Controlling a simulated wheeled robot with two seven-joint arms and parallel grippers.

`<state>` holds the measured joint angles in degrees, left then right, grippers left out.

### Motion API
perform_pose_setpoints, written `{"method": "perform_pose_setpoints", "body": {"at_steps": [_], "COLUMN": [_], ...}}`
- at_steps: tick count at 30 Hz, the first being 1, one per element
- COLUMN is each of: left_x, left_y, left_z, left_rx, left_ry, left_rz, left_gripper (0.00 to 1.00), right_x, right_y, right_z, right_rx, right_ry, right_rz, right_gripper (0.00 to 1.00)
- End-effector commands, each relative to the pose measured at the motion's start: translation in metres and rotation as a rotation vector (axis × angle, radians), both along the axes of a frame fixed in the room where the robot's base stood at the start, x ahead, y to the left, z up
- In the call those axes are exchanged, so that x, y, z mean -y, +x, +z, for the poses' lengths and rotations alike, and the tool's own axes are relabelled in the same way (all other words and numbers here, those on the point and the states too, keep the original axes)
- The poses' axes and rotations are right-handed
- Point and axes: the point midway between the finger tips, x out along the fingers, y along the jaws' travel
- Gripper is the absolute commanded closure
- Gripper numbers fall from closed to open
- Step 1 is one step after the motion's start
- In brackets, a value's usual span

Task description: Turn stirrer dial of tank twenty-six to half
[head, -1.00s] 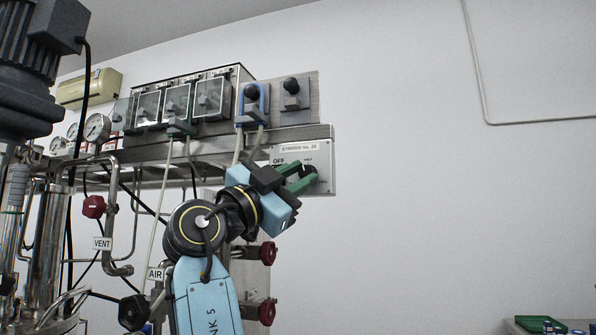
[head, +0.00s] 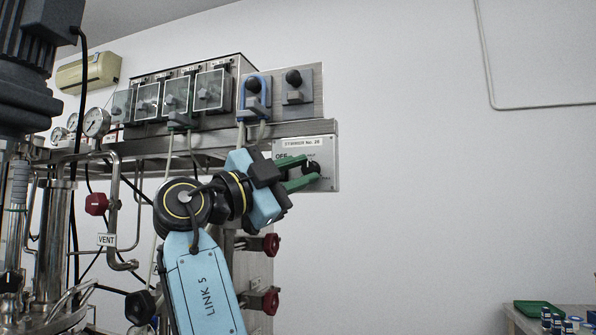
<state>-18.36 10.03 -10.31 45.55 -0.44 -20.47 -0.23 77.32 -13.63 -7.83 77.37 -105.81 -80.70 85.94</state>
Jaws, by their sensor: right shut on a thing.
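The stirrer panel (head: 328,178) is a grey plate at the right end of the rail, labelled "STIRRER No. 26", with "OFF" at its upper left. Its dark dial (head: 313,167) sits at the middle of the plate. My right gripper (head: 308,174) has green fingers that come in from the left and are closed around the dial. The fingers hide part of the dial and its markings, so I cannot read where the pointer stands. My left gripper is not in view.
Several covered switch boxes (head: 176,96) and two black-knobbed units (head: 297,86) are above the panel. Red-handled valves (head: 270,243) are below. A motor and tank piping stand at left. A green tray (head: 538,309) is at lower right.

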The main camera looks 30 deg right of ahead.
Motion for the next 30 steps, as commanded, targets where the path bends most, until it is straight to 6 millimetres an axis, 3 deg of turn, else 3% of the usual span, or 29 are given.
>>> {"method": "perform_pose_setpoints", "body": {"at_steps": [5, 6, 10, 22, 30], "left_x": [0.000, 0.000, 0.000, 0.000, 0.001], "left_y": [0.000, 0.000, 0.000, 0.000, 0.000], "left_z": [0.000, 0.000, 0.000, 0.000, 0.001], "left_rx": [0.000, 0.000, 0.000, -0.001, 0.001], "left_ry": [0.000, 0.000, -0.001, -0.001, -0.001], "left_rz": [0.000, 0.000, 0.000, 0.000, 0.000], "left_gripper": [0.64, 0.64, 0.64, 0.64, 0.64], "right_x": [0.000, 0.000, 0.000, -0.009, -0.060], "right_y": [0.001, 0.001, 0.001, 0.000, -0.003], "right_z": [-0.001, -0.001, -0.001, -0.003, -0.021], "right_rx": [-0.002, -0.002, -0.002, -0.003, -0.003], "right_ry": [0.001, 0.001, 0.001, -0.001, -0.001], "right_rz": [0.001, 0.002, 0.001, 0.002, 0.004], "right_gripper": [0.99, 0.71, 0.55, 0.55, 0.55]}}
